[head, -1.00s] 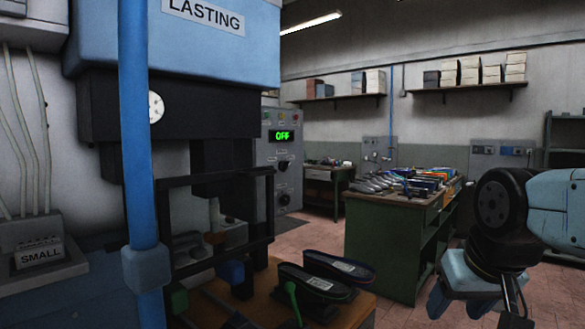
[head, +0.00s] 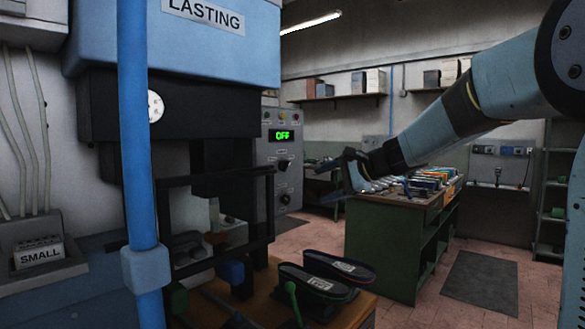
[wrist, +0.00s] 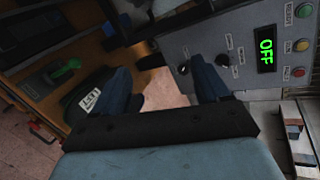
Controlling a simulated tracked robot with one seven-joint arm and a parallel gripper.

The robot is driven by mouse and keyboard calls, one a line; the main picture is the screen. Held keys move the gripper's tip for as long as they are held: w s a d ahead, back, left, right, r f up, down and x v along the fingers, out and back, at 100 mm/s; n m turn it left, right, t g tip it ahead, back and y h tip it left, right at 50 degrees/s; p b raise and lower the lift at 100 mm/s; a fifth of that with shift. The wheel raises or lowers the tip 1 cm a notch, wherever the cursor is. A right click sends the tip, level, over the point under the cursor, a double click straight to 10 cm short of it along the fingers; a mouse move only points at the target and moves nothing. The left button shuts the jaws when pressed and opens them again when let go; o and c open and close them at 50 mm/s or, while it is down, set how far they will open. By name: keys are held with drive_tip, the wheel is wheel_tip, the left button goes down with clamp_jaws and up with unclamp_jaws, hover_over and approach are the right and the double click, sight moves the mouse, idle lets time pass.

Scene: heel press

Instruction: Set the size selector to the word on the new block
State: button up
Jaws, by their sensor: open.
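The control panel (head: 276,150) is a grey box behind the press, with a green OFF display (head: 282,135). It carries two dark knobs, an upper one (head: 283,165) and a lower one (head: 284,199); their small markings are unreadable. They also show in the wrist view, one nearer the display (wrist: 222,60) and one farther from it (wrist: 183,68), close to my right finger. A white block reading SMALL (head: 38,253) sits in a holder at the far left. My gripper (head: 357,174) is open and empty, right of the panel; in the wrist view its fingers (wrist: 162,80) point toward it.
The blue post (head: 142,150) and black press frame (head: 215,180) stand in front of the panel's left side. Dark shoe forms (head: 318,282) lie on the wooden bench. A green workbench (head: 380,240) stands behind my gripper. The floor between is free.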

sight(287, 166)
drive_tip(key=w+a+r+m+t+y, duration=0.1)
drive_tip(key=w+m+t+y, duration=0.45)
drive_tip(key=w, duration=1.25)
drive_tip(key=w+a+h, duration=0.1)
drive_tip(key=w+a, duration=0.1)
drive_tip(key=a, duration=0.1)
drive_tip(key=w+a+m+g, duration=0.1)
drive_tip(key=w+a, duration=0.2)
drive_tip(key=a, duration=0.1)
drive_tip(key=w+a+h, duration=0.1)
drive_tip(key=w+a, duration=0.2)
drive_tip(key=a, duration=0.1)
drive_tip(key=shift+w+h, duration=0.25)
drive_tip(key=shift+h, duration=0.1)
drive_tip(key=shift+r, duration=0.1)
